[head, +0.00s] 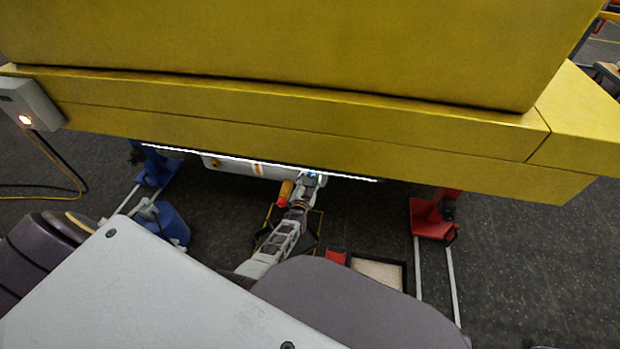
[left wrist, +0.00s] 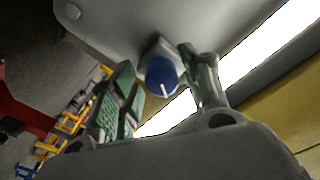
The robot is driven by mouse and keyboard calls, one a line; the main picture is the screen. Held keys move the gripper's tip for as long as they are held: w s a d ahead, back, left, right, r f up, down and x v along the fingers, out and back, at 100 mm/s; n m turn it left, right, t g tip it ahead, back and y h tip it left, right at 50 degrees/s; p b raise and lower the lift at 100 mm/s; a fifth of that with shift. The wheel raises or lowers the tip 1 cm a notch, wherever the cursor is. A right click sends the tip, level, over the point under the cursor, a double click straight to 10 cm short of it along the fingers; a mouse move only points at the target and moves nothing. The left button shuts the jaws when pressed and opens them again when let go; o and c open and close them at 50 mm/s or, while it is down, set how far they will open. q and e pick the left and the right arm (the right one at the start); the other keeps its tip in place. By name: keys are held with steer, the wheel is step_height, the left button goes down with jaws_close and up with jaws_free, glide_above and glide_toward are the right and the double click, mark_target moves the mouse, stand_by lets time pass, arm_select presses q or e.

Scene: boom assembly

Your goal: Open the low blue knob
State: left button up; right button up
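The blue knob (left wrist: 162,76) shows in the left wrist view. It is round, has a white line on its face, and sits on a grey mount under a grey panel (left wrist: 120,25). My left gripper (left wrist: 158,64) is open. Its green-padded finger is left of the knob and the other finger is right of it, close to the mount. I cannot tell whether either finger touches the knob. In the head view my left gripper (head: 313,179) reaches under the edge of the yellow boom (head: 300,125), and the knob cannot be made out clearly there. My right gripper is not in view.
A bright light strip (left wrist: 250,60) runs along the underside beside the knob. A blue stand (head: 155,165) is at the left and a red stand (head: 432,215) at the right. A grey box with a lit lamp (head: 30,104) is on the boom's left end. Dark floor lies between the stands.

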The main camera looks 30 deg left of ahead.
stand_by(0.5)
arm_select(q)
steer(key=shift+n, duration=0.4)
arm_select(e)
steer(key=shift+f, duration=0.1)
